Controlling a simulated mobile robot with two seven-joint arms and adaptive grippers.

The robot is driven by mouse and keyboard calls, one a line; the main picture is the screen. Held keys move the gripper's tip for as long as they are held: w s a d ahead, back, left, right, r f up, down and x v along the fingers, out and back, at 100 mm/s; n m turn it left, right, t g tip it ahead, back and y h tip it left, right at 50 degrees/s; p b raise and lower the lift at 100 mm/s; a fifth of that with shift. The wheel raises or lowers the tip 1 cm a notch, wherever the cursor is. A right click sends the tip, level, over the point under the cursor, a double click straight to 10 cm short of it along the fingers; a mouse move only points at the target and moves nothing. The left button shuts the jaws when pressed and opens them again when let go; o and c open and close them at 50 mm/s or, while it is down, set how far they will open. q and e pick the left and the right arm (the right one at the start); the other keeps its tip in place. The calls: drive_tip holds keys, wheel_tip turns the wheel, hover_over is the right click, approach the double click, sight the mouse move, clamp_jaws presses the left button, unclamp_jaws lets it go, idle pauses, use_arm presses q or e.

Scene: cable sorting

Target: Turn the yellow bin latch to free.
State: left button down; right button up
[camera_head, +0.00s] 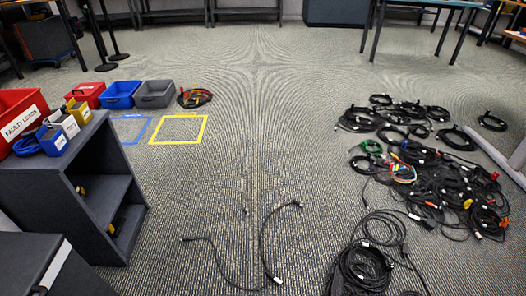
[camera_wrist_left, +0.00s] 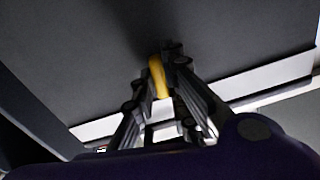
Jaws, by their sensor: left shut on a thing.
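In the left wrist view, a yellow latch handle (camera_wrist_left: 157,78) stands out against a dark grey panel (camera_wrist_left: 80,60). My left gripper (camera_wrist_left: 163,66) is closed around it, with the dark fingers on either side of the yellow piece. The fingers partly hide the latch, and I cannot tell which way it is turned. In the head view, small yellow parts (camera_head: 114,226) show at the openings of the dark cabinet (camera_head: 50,200); I cannot tell whether one is this latch. Neither gripper shows in the head view.
A red bin (camera_head: 22,112) labelled "FAULTY LOADS" and small boxes stand on the cabinet. Blue (camera_head: 120,95) and grey (camera_head: 155,95) bins stand behind. Black cables (camera_head: 440,185) cover the floor at right; loose cables (camera_head: 235,265) lie in front.

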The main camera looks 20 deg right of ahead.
use_arm(q)
drive_tip(key=shift+n, duration=0.8)
drive_tip(key=shift+n, duration=0.3)
drive_tip(key=c, duration=1.8)
unclamp_jaws()
drive_tip(key=shift+o, duration=0.2)
drive_tip(key=v, duration=1.2)
